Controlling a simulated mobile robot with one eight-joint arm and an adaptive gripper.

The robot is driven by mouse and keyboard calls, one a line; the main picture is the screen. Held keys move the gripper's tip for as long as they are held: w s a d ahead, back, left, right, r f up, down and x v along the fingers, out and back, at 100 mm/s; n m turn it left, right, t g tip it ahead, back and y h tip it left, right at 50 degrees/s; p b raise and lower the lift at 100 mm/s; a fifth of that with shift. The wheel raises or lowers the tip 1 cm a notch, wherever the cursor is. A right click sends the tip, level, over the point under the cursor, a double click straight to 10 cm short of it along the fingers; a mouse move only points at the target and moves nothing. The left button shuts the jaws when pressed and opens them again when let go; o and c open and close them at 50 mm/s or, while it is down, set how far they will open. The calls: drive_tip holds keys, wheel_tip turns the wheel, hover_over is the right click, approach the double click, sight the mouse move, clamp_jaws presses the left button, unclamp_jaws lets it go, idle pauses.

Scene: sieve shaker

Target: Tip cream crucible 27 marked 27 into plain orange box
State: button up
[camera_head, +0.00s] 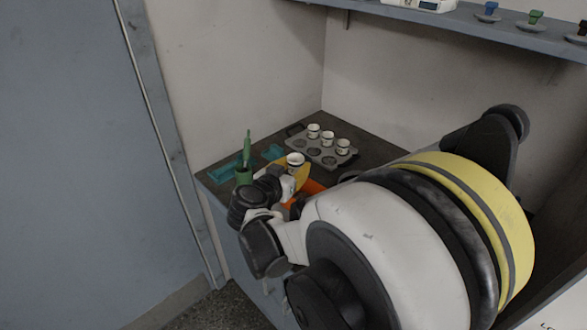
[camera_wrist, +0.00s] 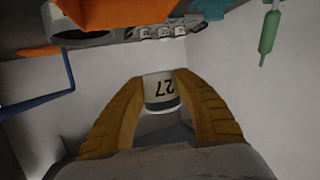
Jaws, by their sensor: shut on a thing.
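The cream crucible marked 27 (camera_wrist: 160,91) is between the two yellow fingers of my gripper (camera_wrist: 160,85) in the wrist view. Its number appears upside down there, and it has a dark green band. In the head view my gripper (camera_head: 302,172) holds the crucible (camera_head: 295,159) raised over the work surface, and it looks about upright. The orange box (camera_head: 312,187) is just below and right of my gripper, mostly hidden by my arm. It also shows at the top of the wrist view (camera_wrist: 115,12), close to the held crucible.
A grey tray (camera_head: 325,157) with several holes holds three crucibles (camera_head: 328,137) at the back. A shelf (camera_head: 470,22) runs above. My arm hides the right side.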

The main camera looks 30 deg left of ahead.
sight(301, 160)
drive_tip(key=w, duration=0.3)
wheel_tip(301, 160, down, 2)
drive_tip(key=m+t+b, duration=0.1)
drive_tip(key=m+t, duration=0.1)
drive_tip(key=m, duration=0.5)
drive_tip(key=m+t+h+b, duration=0.1)
drive_tip(key=m+t+b, duration=0.1)
drive_tip(key=m, duration=0.6)
drive_tip(key=m+t+h+b, duration=0.1)
drive_tip(key=m+t+b, duration=0.1)
drive_tip(key=m+t, duration=0.2)
drive_tip(key=shift+d+m, duration=0.15)
drive_tip(key=shift+m, duration=1.55)
drive_tip(key=n+y, duration=0.1)
drive_tip(key=n, duration=0.1)
drive_tip(key=a+n+g+y, duration=0.1)
drive_tip(key=n, duration=0.2)
drive_tip(key=shift+w+n, duration=0.1)
drive_tip(key=shift+n, duration=0.2)
